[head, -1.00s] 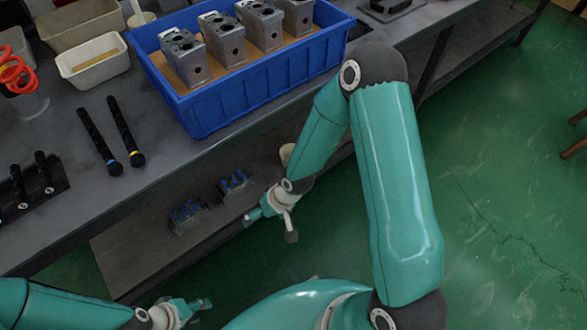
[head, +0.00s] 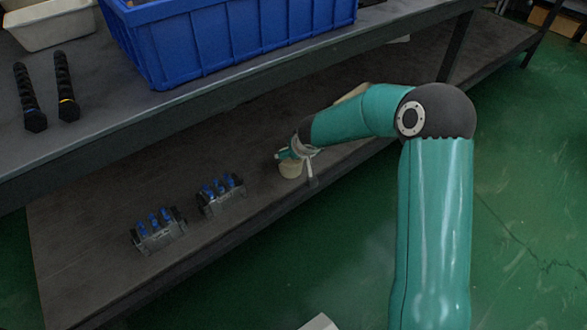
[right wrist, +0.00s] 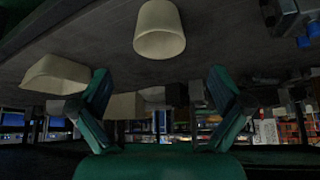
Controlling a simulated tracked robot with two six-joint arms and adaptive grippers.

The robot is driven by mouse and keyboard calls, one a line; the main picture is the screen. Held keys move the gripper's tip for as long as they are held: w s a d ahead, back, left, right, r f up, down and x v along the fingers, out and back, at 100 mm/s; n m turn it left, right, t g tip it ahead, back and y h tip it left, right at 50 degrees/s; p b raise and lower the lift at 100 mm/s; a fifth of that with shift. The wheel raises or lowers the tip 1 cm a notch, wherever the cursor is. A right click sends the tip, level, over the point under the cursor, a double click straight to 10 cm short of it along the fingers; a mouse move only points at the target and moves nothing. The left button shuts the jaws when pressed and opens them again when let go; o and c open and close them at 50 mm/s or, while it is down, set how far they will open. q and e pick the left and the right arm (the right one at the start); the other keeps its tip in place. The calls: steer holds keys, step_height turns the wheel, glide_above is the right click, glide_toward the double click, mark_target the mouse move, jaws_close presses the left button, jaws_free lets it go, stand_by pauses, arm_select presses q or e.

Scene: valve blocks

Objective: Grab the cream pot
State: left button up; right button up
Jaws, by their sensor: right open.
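The cream pot (head: 291,169) stands on the lower shelf under the workbench, partly hidden by my right gripper (head: 298,163) in the head view. In the right wrist view, which looks upside down, the pot (right wrist: 160,32) is at the top middle, beyond the fingertips. My right gripper (right wrist: 158,95) is open, with its two fingers spread and nothing between them. I cannot tell whether a finger touches the pot. My left gripper is not in view.
Two grey valve blocks with blue parts (head: 158,232) (head: 221,195) sit on the lower shelf (head: 85,205) left of the pot. A cream tray (right wrist: 55,75) lies farther along. The bench top with a blue crate (head: 240,35) overhangs the shelf.

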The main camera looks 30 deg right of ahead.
glide_toward(290, 162)
steer(key=shift+s+a+f+b, duration=0.4)
steer(key=shift+s+a+f, duration=0.1)
steer(key=shift+a, duration=0.15)
steer(key=shift+w+d+r+x, duration=0.1)
steer(key=shift+w+x, duration=0.05)
steer(key=shift+x, duration=1.25)
steer(key=shift+w+d+r+x, duration=0.1)
steer(key=shift+w+x, duration=0.05)
steer(key=shift+x, duration=1.2)
steer(key=shift+c, duration=0.2)
steer(key=c, duration=1)
